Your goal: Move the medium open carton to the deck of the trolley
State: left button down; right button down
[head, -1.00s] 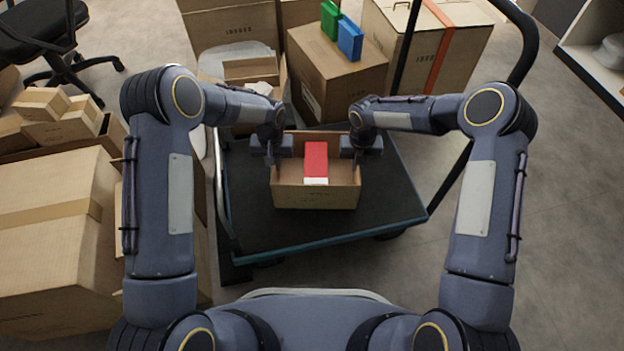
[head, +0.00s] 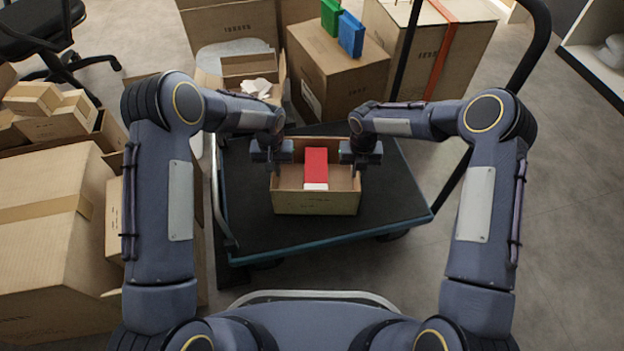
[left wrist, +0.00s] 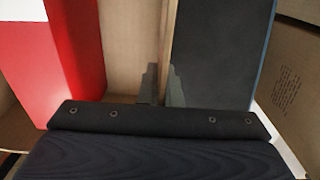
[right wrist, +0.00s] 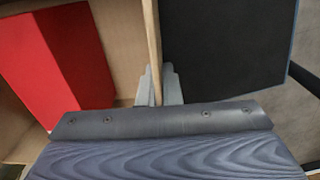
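The medium open carton (head: 315,204) is over the dark deck of the trolley (head: 380,215) in the head view, upright, with a red box with a white end (head: 316,165) inside. I cannot tell whether its base touches the deck. My left gripper (head: 274,162) is shut on the carton's left wall, and that wall shows between the fingers (left wrist: 162,85) in the left wrist view. My right gripper (head: 358,162) is shut on the right wall, which also shows between the fingers (right wrist: 156,88) in the right wrist view.
A carton with green and blue items on top (head: 340,75) stands behind the trolley, beside a taped carton (head: 435,45). An open carton (head: 250,72) is at the back left. Large cartons (head: 50,230) stand at the left. Floor at the right is clear (head: 560,220).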

pick_arm(q)
jog(key=c, duration=1.6)
grip_release()
jog(key=shift+f, duration=0.2)
pick_arm(e)
jog(key=c, duration=1.6)
grip_release()
jog(key=shift+f, duration=0.15)
pick_arm(q)
notch_tip(320, 180, up, 11)
jog(key=shift+r, duration=0.5)
pick_arm(e)
notch_tip(320, 180, up, 12)
pick_arm(q)
jog(key=shift+r, duration=0.1)
